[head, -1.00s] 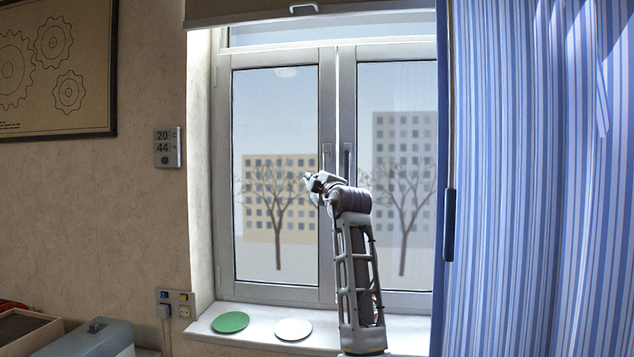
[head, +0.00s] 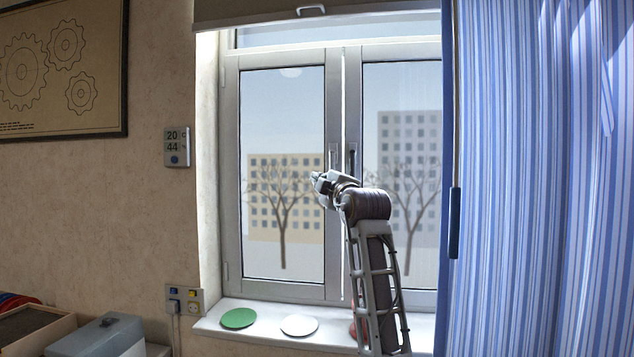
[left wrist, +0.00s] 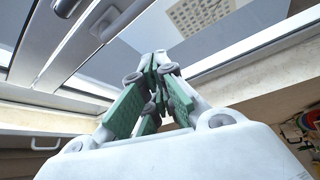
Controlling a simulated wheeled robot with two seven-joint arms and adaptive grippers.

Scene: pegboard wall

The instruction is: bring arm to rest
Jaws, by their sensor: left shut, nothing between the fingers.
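My left gripper (head: 316,182) is raised in front of the window, at about the height of the window handles (head: 333,157). It points to the left in the head view, and its arm rises from the bottom edge of the picture. In the left wrist view the green-padded fingers (left wrist: 156,92) come together at the tips with nothing between them. In that view the window frame and glass lie behind the fingers. I cannot tell the exact gap between gripper and window. My right gripper is in neither view.
A green disc (head: 238,318) and a white disc (head: 299,325) lie on the windowsill (head: 270,340). A reddish thing stands partly hidden behind my arm. A blue striped curtain (head: 540,180) hangs at the right. A grey box (head: 100,338) and an open tray (head: 38,327) stand lower left.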

